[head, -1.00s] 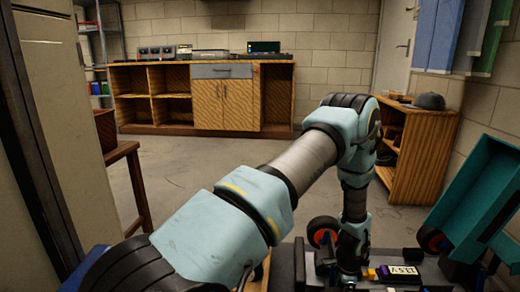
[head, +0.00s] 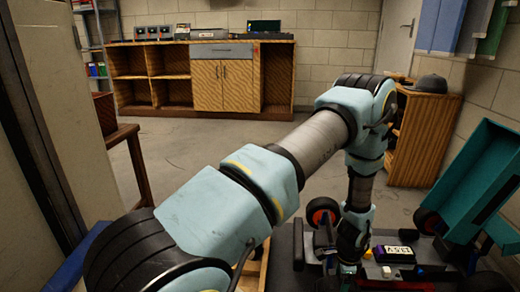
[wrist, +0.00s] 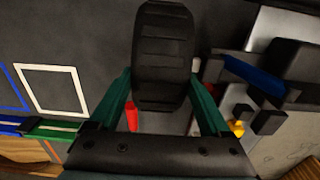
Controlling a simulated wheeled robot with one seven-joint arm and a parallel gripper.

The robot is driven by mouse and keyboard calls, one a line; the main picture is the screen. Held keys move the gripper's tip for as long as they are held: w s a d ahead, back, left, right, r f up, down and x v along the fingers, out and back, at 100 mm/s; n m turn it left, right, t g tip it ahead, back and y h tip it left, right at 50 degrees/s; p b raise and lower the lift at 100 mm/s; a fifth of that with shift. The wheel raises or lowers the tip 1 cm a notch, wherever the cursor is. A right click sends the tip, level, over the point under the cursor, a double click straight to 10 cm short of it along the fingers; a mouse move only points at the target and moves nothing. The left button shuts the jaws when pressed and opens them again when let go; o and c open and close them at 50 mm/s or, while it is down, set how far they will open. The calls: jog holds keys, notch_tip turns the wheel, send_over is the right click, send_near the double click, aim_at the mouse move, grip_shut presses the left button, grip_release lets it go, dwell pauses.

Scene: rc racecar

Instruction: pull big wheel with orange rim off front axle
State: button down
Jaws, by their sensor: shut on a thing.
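In the wrist view a thick black tyre (wrist: 163,50) stands between the two green fingers of my gripper (wrist: 162,78). The fingers are shut on its sides. Its rim colour does not show there, so I cannot tell whether it is orange, or whether the wheel is still on the axle. In the head view my gripper (head: 348,268) points down at the near side of the car, and my arm hides much of that area. A wheel with an orange-red rim (head: 322,212) shows left of my arm, and another similar wheel (head: 428,221) stands further right.
A black battery box with a white label (head: 394,254) lies right of my gripper. A teal open lid or box (head: 485,185) rises at the right. White and blue outlines (wrist: 50,88) mark the dark surface at left in the wrist view. A wooden cabinet (head: 222,85) stands far back.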

jog(key=shift+s+a+p, duration=0.15)
jog(key=shift+s+p, duration=0.2)
jog(key=shift+s, duration=0.9)
jog(key=shift+s+a+p, duration=0.15)
jog(key=shift+s+p, duration=0.15)
jog(key=shift+s, duration=0.95)
jog(key=shift+r, duration=0.1)
jog(key=shift+s+a+r+p, duration=0.1)
jog(key=shift+s+r+p, duration=0.4)
jog(key=shift+r+p, duration=0.3)
jog(key=shift+s+a+r+p, duration=0.1)
jog(key=shift+s+r+p, duration=0.4)
jog(key=shift+r+p, duration=0.3)
jog(key=shift+s+r+p, duration=0.5)
jog(key=shift+r+p, duration=0.2)
jog(key=shift+r, duration=0.15)
